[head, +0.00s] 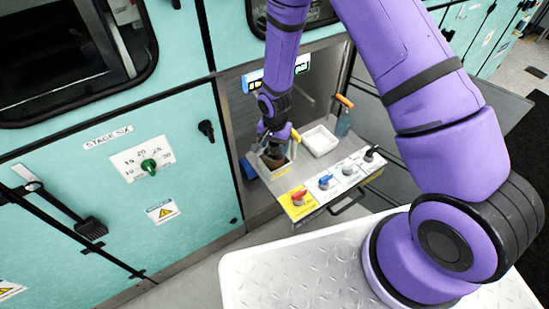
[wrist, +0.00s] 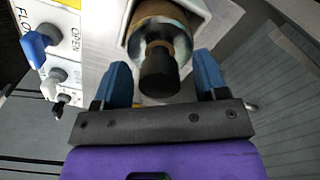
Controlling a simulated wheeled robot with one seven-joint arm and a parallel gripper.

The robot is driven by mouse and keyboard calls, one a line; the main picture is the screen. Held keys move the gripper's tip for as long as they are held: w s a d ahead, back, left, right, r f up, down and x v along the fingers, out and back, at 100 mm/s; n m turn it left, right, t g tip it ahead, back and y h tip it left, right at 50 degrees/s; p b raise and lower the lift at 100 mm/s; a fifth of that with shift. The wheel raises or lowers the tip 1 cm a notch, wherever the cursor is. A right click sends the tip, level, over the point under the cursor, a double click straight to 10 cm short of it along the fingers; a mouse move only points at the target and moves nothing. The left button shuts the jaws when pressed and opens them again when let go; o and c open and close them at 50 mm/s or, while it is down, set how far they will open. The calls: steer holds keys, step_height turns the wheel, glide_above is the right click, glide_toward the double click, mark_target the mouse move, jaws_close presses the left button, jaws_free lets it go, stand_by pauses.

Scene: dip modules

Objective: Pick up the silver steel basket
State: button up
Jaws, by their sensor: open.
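My gripper (wrist: 162,80) is open, with its two blue fingers apart on either side of a dark round grip (wrist: 159,72). The grip stands out of a brownish, metal-rimmed round body (wrist: 170,30), set in a pale housing. I cannot tell whether this is the silver steel basket; no mesh or basket shape shows clearly. The fingers look apart from the grip. In the head view my gripper (head: 274,138) is low over the left end of the work shelf, above a small brownish thing (head: 274,158), and the wrist hides part of it.
A front panel with red, blue, white and black knobs (head: 324,181) runs along the shelf. Teal cabinet walls (head: 110,190) enclose the left side.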

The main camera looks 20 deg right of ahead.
jaws_close()
steer(key=shift+r, duration=0.1)
stand_by(0.3)
